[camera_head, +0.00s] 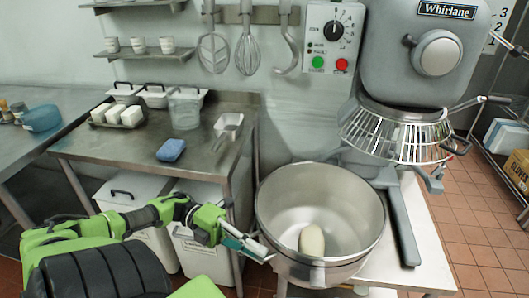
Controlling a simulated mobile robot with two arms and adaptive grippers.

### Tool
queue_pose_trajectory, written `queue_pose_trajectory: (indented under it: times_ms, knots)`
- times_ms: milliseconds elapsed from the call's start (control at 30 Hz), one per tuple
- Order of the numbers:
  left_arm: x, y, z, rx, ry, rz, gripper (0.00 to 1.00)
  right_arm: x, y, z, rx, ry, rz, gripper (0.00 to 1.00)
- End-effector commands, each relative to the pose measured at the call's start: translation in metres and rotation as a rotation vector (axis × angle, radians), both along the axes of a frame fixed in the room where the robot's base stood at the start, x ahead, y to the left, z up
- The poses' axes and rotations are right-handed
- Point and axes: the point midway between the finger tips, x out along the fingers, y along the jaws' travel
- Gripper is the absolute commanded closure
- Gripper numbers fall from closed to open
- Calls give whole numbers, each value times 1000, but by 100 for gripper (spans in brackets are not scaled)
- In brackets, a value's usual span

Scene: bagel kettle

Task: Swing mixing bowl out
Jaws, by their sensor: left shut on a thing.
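The steel mixing bowl (285,205) is at the lower middle of the head view, with a pale lump of dough (312,242) inside. It sits forward and to the left of the mixer head (420,50) and its wire guard (400,138), not directly beneath them. My left gripper (258,248) is at the bowl's left side, near the rim, and is shut on the bowl there. The exact grip spot is small and partly hidden by the fingers. My right gripper is out of view.
A steel table (110,150) with a blue sponge (171,150), tubs and a scoop stands at left. White bins (135,195) are below it. A grey lever (403,225) is right of the bowl. Tiled floor (480,230) is open at right.

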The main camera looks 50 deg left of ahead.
Motion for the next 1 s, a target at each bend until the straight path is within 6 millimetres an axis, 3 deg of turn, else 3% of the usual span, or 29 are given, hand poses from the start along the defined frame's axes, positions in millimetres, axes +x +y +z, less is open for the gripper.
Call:
queue_pose_trajectory:
  times_ms: [567,600,633,1000]
  knots:
    - [-4,4,-3,5,6,-9,100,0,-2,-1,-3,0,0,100]
    - [-4,4,-3,5,5,-9,84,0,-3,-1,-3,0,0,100]
    - [-4,4,-3,5,5,-9,76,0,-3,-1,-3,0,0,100]
    - [-4,5,-1,3,2,-7,75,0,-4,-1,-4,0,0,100]
